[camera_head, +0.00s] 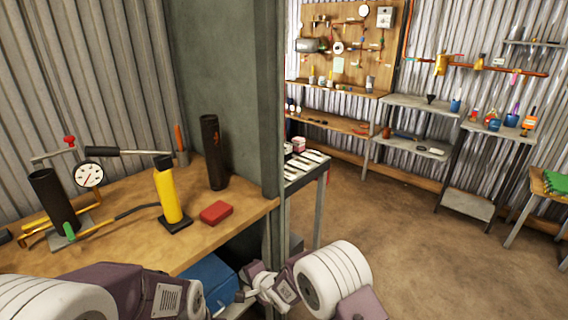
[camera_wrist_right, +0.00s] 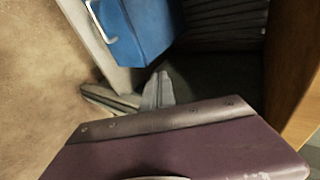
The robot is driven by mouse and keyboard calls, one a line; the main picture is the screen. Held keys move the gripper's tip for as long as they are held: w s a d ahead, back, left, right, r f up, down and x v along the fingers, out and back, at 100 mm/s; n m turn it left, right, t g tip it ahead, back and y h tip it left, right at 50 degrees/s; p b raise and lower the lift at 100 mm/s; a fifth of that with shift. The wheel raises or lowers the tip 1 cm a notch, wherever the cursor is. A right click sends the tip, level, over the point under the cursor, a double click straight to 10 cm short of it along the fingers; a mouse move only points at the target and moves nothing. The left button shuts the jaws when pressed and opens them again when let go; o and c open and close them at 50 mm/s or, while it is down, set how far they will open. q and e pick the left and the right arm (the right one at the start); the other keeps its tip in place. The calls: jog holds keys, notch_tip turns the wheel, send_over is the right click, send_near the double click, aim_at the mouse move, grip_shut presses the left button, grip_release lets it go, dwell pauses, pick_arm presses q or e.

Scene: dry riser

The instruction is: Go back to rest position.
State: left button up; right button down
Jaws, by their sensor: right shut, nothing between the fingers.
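My right gripper (camera_head: 242,296) shows low in the head view, in front of the bench's right end, with its small fingers pointing left. In the right wrist view my right gripper (camera_wrist_right: 142,98) has its fingers close together and nothing is held between them. A blue box (camera_head: 208,284) is just left of and behind it in the head view; the box with a pale handle also shows in the right wrist view (camera_wrist_right: 140,30). My left arm enters at the lower left of the head view; its fingers are not visible.
The wooden bench (camera_head: 130,250) carries a pressure gauge (camera_head: 88,175), a yellow cylinder (camera_head: 168,195), black cylinders (camera_head: 213,150) and a red block (camera_head: 216,212). A grey-green post (camera_head: 271,110) stands at its right. Open floor (camera_head: 420,250) lies to the right.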

jog(key=w+d+r+m+t+h, duration=0.1)
jog(key=d+r, duration=0.3)
jog(key=d, duration=0.3)
jog(key=d+r+m+h, duration=0.1)
jog(key=d+r+h, duration=0.1)
jog(key=d+r, duration=0.35)
jog(key=w+d+r+t+h, duration=0.1)
jog(key=d+r, duration=0.2)
jog(key=d, duration=0.6)
jog(key=s+d+f+n+g+h, duration=0.1)
jog(key=s+d+n+g, duration=0.1)
jog(key=s+d, duration=0.4)
jog(key=s+d+f+n+g+h, duration=0.2)
jog(key=s+d, duration=0.3)
jog(key=s, duration=0.4)
jog(key=s+f+n+g, duration=0.4)
jog(key=s+n+g, duration=0.15)
jog(key=s, duration=0.55)
notch_tip(320, 180, up, 17)
jog(key=n+p, duration=0.2)
jog(key=p, duration=1.4)
jog(key=shift+s+a+f+p, duration=0.2)
jog(key=shift+s+a+p, duration=0.15)
jog(key=shift+p, duration=0.05)
jog(key=shift+t, duration=0.25)
